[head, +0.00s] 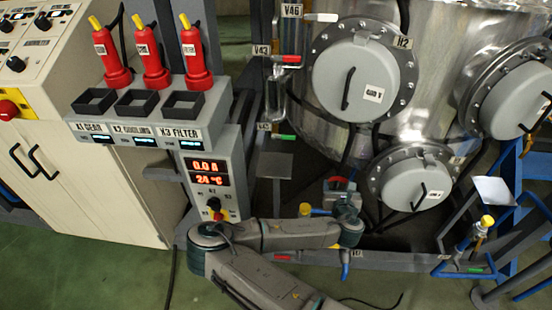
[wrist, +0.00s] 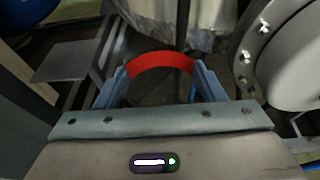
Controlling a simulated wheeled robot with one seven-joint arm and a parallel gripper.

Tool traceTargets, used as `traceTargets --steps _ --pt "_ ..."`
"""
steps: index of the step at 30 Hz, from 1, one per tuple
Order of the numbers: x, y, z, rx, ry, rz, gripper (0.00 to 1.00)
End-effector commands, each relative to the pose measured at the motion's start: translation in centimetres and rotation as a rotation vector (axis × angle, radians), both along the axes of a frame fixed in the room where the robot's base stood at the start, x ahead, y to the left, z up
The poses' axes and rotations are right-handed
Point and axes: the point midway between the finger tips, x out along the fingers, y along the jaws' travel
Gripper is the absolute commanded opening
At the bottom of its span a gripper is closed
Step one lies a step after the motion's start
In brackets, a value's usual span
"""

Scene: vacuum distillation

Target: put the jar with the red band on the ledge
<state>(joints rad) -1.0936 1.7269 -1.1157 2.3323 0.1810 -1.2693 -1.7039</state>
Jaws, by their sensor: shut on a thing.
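The jar with the red band (wrist: 160,62) is between the fingers of my gripper (wrist: 162,88) in the wrist view. Its band shows as a red arc; the rest of the jar looks dark or see-through, and its lower part is hidden. In the head view the jar (head: 338,182) is small, at my gripper (head: 342,197), in front of the vessel's lower part. My gripper is shut on it and holds it up. A flat grey plate, which looks like the ledge (head: 275,166), is to the left of the jar; it also shows in the wrist view (wrist: 78,61), at the left.
The steel vessel (head: 440,40) with round flanged covers stands behind and to the right. A control box (head: 214,170) with a red display is left of the plate. Pipes and a blue frame (head: 512,250) crowd the right. The plate's top looks bare.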

Motion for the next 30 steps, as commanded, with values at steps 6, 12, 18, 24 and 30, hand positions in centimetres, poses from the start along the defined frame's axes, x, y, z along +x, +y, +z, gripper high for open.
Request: traceTargets --steps 6,12,18,24,30 --pt "-0.3 -1.7 -13.3 0.011 0.011 -0.011 0.17" --pt "0.3 0.0 -20.6 0.015 0.011 0.101 0.17" --pt "2.2 1.9 -22.9 0.020 0.012 0.251 0.17" --pt "4.6 3.5 -22.5 0.026 0.008 0.403 0.17" --pt "7.1 5.2 -19.7 0.028 -0.005 0.570 0.17"
